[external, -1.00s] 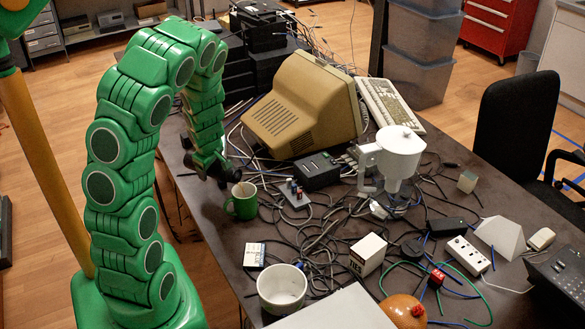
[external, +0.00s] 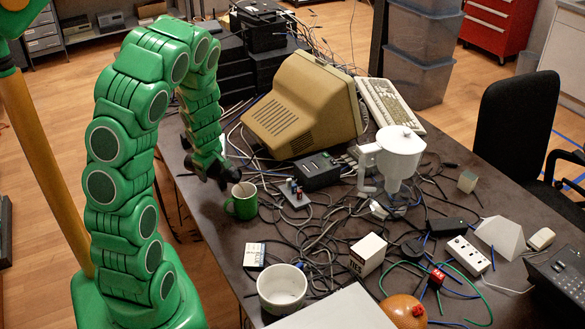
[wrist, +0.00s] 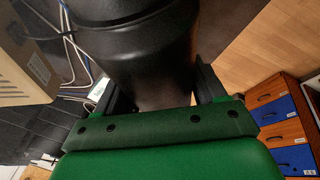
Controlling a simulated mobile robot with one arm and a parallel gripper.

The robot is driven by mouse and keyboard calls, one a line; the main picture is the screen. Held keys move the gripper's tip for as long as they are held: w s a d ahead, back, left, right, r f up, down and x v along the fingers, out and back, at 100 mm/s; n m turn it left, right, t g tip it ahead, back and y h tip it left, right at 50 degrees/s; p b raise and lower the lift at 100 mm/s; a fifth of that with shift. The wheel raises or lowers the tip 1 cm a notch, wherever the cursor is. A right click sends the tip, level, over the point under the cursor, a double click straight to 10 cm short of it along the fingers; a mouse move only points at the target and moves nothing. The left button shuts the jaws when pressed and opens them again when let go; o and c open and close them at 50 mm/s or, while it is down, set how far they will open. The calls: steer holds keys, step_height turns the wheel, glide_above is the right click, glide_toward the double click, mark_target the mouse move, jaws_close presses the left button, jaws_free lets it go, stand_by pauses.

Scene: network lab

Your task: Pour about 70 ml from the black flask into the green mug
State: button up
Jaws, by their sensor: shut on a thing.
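The green mug (external: 241,203) stands upright near the left edge of the dark table, its handle to the left. Its inside looks light; I cannot tell whether liquid is in it. My gripper (external: 212,172) is just above and left of the mug. In the wrist view my gripper (wrist: 165,88) has its dark fingers on both sides of the black flask (wrist: 150,45), shut on it. In the external view the flask is hard to tell from the dark fingers. Its mouth is not clear in either view, and no stream shows.
A beige monitor (external: 305,105) and a black box (external: 316,171) stand behind the mug. A small switch panel (external: 293,194) lies right of it. A white bowl (external: 282,288) and a small box (external: 254,256) are nearer. Loose cables (external: 320,235) cover much of the table.

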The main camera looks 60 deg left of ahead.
steer(key=shift+s+a+f+t+h, duration=0.15)
steer(key=shift+a+f+t+h, duration=0.15)
steer(key=shift+f+h, duration=0.2)
steer(key=shift+s+a+f+t+h, duration=0.15)
steer(key=shift+a+f+t+h, duration=0.15)
steer(key=shift+f+h, duration=0.2)
steer(key=shift+w+d+n+t+h, duration=0.15)
steer(key=shift+n+t+h, duration=0.15)
steer(key=shift+h, duration=0.4)
steer(key=shift+d, duration=0.2)
steer(key=shift+d+r+h, duration=0.15)
steer(key=shift+r+h, duration=0.05)
steer(key=shift+h, duration=0.2)
steer(key=shift+w+r+t, duration=0.1)
steer(key=shift+t, duration=0.3)
stand_by(0.3)
